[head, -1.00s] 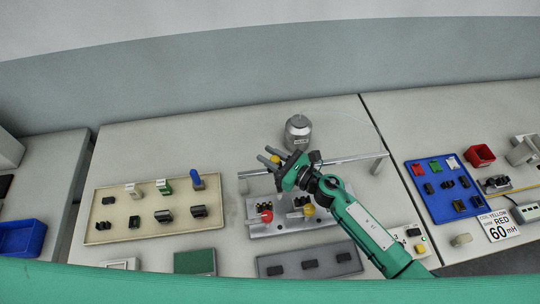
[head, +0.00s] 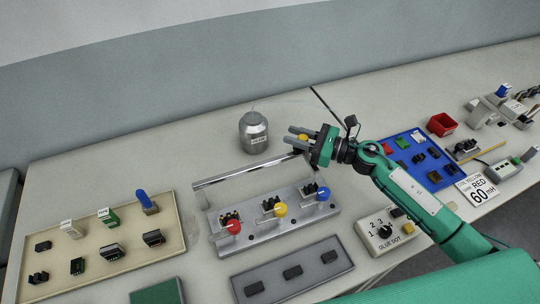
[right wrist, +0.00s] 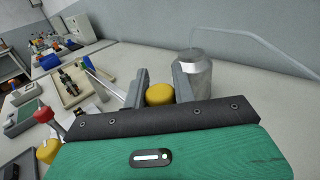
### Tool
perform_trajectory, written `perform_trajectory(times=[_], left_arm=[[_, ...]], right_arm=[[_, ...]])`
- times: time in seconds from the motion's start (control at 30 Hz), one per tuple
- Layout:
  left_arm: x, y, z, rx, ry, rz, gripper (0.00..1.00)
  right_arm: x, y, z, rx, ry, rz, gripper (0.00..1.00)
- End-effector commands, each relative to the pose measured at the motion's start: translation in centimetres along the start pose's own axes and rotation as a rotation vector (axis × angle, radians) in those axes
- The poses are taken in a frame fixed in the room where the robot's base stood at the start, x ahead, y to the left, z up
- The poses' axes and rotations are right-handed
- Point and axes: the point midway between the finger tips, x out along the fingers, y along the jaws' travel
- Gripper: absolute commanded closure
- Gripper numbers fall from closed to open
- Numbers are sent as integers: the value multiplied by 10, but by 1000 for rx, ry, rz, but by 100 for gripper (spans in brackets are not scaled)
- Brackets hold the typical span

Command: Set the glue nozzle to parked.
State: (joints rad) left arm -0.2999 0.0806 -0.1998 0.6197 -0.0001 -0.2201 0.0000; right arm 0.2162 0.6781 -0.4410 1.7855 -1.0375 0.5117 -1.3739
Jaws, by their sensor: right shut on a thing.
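A yellow knob (head: 303,136) sits between the fingers of my right gripper (head: 298,137), which is shut on it. In the right wrist view the knob (right wrist: 159,95) shows between the two grey fingers. It is near the right end of a metal rail (head: 240,172) behind the clamp fixture. The nozzle itself cannot be made out; the gripper hides what lies under the knob. A silver glue pot (head: 254,132) with a thin tube stands behind the rail, left of the gripper in the head view. My left gripper is not in view.
A clamp fixture (head: 262,236) with red, yellow and blue ball levers stands before the rail. A glue dot dial box (head: 385,231) is at right front. A beige tray (head: 160,262) of parts lies left, a grey tray (head: 325,276) in front, a blue tray (head: 447,182) right.

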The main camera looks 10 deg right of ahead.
Motion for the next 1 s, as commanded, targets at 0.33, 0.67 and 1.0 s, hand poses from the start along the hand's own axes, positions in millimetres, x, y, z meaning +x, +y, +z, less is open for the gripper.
perform_trajectory(times=[0.33, 0.67, 1.0], left_arm=[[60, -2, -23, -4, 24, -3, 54], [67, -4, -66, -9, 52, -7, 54], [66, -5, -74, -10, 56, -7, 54]], right_arm=[[-54, -55, -8, -3, 0, -3, 100], [-82, -82, -3, -1, 1, -2, 100], [-87, -88, 0, 0, 1, -2, 100]])
